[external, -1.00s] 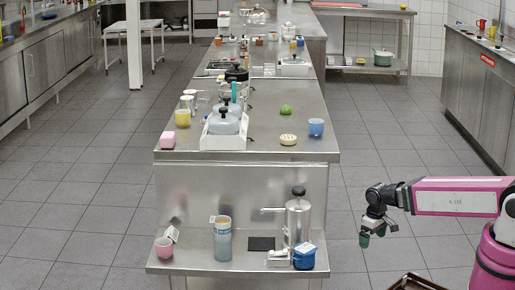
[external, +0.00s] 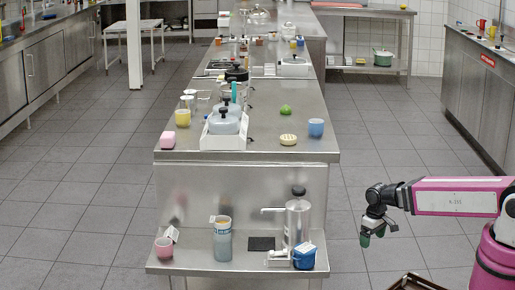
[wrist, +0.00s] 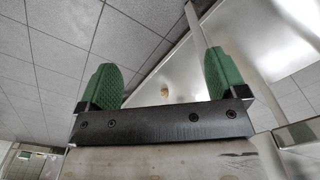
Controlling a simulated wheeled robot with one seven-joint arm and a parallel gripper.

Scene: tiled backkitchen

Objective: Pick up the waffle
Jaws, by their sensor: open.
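The waffle (external: 288,139) is a small round pale-yellow piece lying on the upper steel counter, near its front edge. My gripper (external: 372,237) hangs over the floor to the right of the counter, lower in the picture and well apart from the waffle. In the wrist view its two green fingers (wrist: 160,80) stand wide apart with nothing between them. A small tan spot on a steel surface shows beyond the fingers; it may be the waffle, but it is too small to be sure.
A blue cup (external: 316,128) stands right of the waffle and a green round item (external: 286,110) lies behind it. A white tray with containers (external: 222,142) is to the left. A metal dispenser (external: 298,222) and blue container (external: 304,257) stand on the lower shelf.

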